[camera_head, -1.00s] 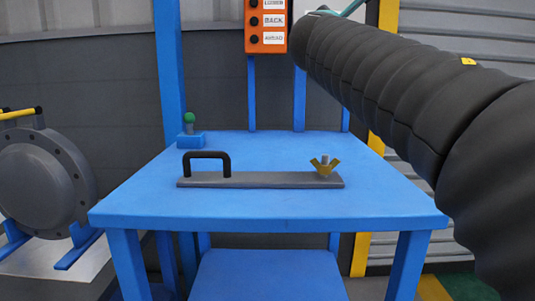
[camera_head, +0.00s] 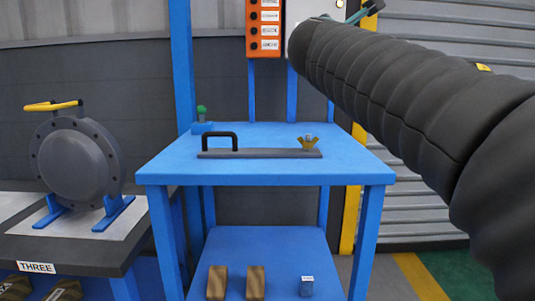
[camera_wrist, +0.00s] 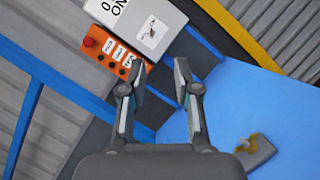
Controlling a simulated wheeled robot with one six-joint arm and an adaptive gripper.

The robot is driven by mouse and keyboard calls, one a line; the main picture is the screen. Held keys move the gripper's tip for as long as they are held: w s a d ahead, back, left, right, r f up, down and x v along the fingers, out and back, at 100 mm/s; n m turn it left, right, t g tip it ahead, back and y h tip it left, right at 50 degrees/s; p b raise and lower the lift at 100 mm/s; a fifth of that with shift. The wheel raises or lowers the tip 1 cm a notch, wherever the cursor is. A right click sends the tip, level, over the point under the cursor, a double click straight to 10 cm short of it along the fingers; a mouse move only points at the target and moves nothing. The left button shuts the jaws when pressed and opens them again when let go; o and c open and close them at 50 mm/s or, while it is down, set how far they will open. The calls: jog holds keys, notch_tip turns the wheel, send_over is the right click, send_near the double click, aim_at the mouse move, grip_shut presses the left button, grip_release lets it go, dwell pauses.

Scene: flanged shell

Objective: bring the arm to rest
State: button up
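My arm (camera_head: 420,95), in a dark ribbed sleeve, reaches in from the right side of the head view. In the wrist view my gripper (camera_wrist: 157,92) is open, with a clear gap between its fingers and nothing held. In the head view the gripper is mostly hidden behind the arm; only a small greenish part shows at the top. The blue table (camera_head: 350,168) stands below and left of the arm. On it lies a grey bar (camera_head: 262,154) with a black handle (camera_head: 220,137) and a brass wing nut (camera_head: 308,144).
An orange button panel (camera_head: 264,28) and a pale box (camera_head: 310,12) are mounted behind the table. A green-knobbed piece (camera_head: 202,122) sits at its back left. A grey flanged shell (camera_head: 80,165) stands on the left bench. Wooden blocks (camera_head: 217,282) lie on the lower shelf.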

jog(key=s+d+f+m+g+p, duration=0.1)
jog(key=s+d+f+m+g, duration=0.3)
jog(key=f, duration=0.4)
jog(key=s+d+f+m+g+y+p, duration=0.1)
jog(key=s+f+m+g+p, duration=0.1)
jog(key=s+f+m, duration=0.45)
jog(key=s+d+f+m+g+p, duration=0.1)
jog(key=s+d+f+m+g, duration=0.15)
jog(key=f, duration=0.65)
jog(key=s+a+f+m+g+y+p, duration=0.1)
jog(key=s+f+m, duration=0.3)
jog(key=s+f, duration=0.5)
jog(key=s+a+f+m+g+y+p, duration=0.1)
jog(key=s+a+f+m+g+y, duration=0.2)
jog(key=s+f, duration=0.6)
jog(key=shift+a+f+m+g+y+p, duration=0.3)
jog(key=shift+f+m+g+y, duration=0.2)
jog(key=shift+f+m+g, duration=0.4)
